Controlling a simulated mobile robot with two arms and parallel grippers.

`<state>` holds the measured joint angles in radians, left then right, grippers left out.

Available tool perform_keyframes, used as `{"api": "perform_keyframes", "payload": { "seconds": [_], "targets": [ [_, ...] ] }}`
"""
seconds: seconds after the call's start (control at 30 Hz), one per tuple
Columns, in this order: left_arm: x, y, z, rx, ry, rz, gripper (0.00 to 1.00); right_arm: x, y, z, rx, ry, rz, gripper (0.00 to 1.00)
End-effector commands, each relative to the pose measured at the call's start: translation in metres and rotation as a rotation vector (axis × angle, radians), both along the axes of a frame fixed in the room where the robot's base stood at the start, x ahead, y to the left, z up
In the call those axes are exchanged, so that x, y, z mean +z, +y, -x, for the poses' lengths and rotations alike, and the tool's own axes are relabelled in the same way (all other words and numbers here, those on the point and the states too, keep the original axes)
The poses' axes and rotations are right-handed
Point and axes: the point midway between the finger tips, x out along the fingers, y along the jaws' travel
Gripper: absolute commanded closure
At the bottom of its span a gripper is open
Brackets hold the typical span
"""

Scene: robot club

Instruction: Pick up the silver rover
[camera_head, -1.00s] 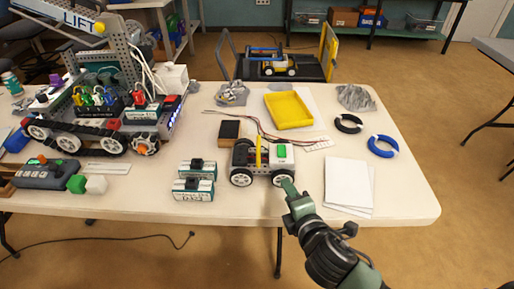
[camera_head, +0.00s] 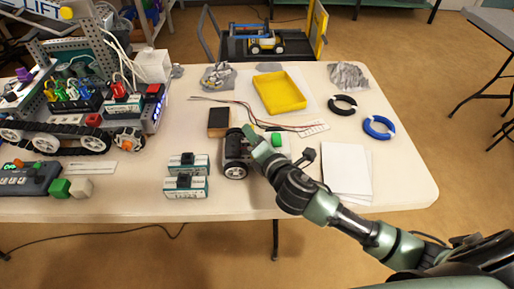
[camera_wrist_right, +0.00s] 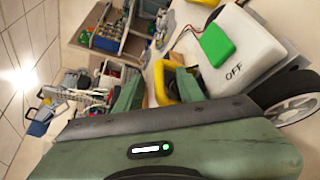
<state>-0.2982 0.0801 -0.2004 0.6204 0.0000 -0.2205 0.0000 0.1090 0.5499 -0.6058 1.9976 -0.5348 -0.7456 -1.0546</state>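The silver rover (camera_head: 234,151), grey with dark wheels, stands upright on the table's front middle, partly hidden by my right arm. The right wrist view shows its white box marked OFF (camera_wrist_right: 243,52) with a green block on top, a wheel (camera_wrist_right: 291,95) and its yellow handle (camera_wrist_right: 160,77). My right gripper (camera_head: 249,137) is over the rover from the front right. In the wrist view its two fingers (camera_wrist_right: 155,90) are apart, with the yellow handle close to the right-hand finger. I cannot tell whether they touch. My left gripper is not in view.
Two teal-and-white battery packs (camera_head: 187,174) lie just left of the rover. A black and brown block (camera_head: 219,121) and wires are behind it. A yellow tray (camera_head: 280,93) is farther back, and white paper (camera_head: 347,170) lies to the right. A large tracked robot (camera_head: 60,135) fills the left.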

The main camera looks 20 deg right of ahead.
Motion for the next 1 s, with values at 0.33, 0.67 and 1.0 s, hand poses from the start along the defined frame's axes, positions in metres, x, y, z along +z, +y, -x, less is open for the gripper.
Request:
{"api": "perform_keyframes", "payload": {
  "seconds": [0.33, 0.67, 1.0],
  "targets": [
    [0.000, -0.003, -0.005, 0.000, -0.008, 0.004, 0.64, -0.001, 0.000, -0.001, 0.000, 0.001, -0.001, 0.98],
    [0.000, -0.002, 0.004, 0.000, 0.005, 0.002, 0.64, 0.000, 0.000, -0.001, -0.001, 0.001, -0.001, 1.00],
    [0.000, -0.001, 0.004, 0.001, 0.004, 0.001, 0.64, 0.000, 0.000, -0.001, -0.001, 0.001, -0.002, 1.00]
  ]
}}
